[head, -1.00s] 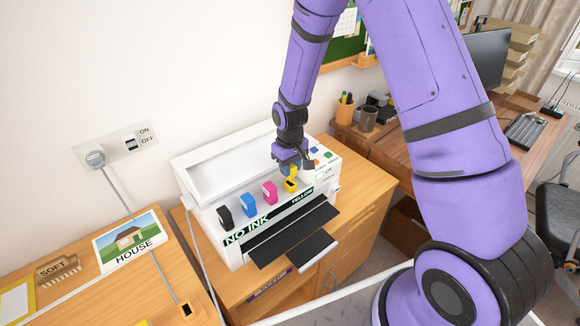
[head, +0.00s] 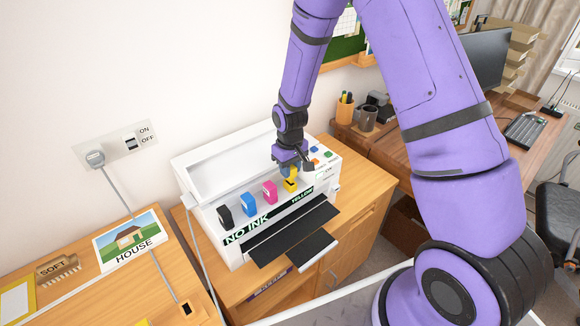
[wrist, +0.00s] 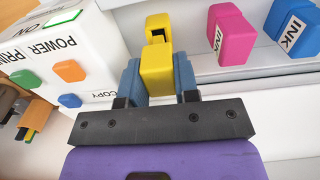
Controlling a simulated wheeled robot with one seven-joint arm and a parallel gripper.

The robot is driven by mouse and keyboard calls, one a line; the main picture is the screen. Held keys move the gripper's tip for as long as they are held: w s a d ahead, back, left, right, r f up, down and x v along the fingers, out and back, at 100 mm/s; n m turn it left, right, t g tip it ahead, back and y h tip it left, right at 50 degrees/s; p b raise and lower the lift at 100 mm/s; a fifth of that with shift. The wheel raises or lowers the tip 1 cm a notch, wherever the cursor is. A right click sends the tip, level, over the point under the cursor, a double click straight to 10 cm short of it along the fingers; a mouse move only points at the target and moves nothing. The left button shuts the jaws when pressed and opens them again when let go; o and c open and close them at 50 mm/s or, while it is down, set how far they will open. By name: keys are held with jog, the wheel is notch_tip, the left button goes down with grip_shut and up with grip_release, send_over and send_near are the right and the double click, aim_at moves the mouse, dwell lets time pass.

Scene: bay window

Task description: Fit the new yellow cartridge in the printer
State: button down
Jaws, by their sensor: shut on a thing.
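My gripper (head: 289,164) is over the right part of the white printer (head: 215,176). In the wrist view its blue fingers (wrist: 158,82) are shut on a yellow cartridge (wrist: 157,68), one on each side. Just beyond the cartridge is a yellow piece with a dark opening (wrist: 158,20), in line with the pink cartridge; it also shows in the head view (head: 289,187). I cannot tell whether the held cartridge touches it. The printer's front strip (head: 245,230) reads NO INK and YELLOW.
Pink (head: 270,192), blue (head: 247,203) and black (head: 225,216) cartridges stand in a row left of the yellow piece. Coloured buttons (wrist: 68,71) are on the printer's top beside my gripper. A dark paper tray (head: 303,250) sticks out in front. A wall switch (head: 131,144) is at left.

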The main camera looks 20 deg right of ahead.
jog(key=shift+f, duration=1.45)
jog(key=c, duration=0.8)
grip_release()
notch_tip(320, 180, up, 11)
jog(key=shift+f, duration=0.1)
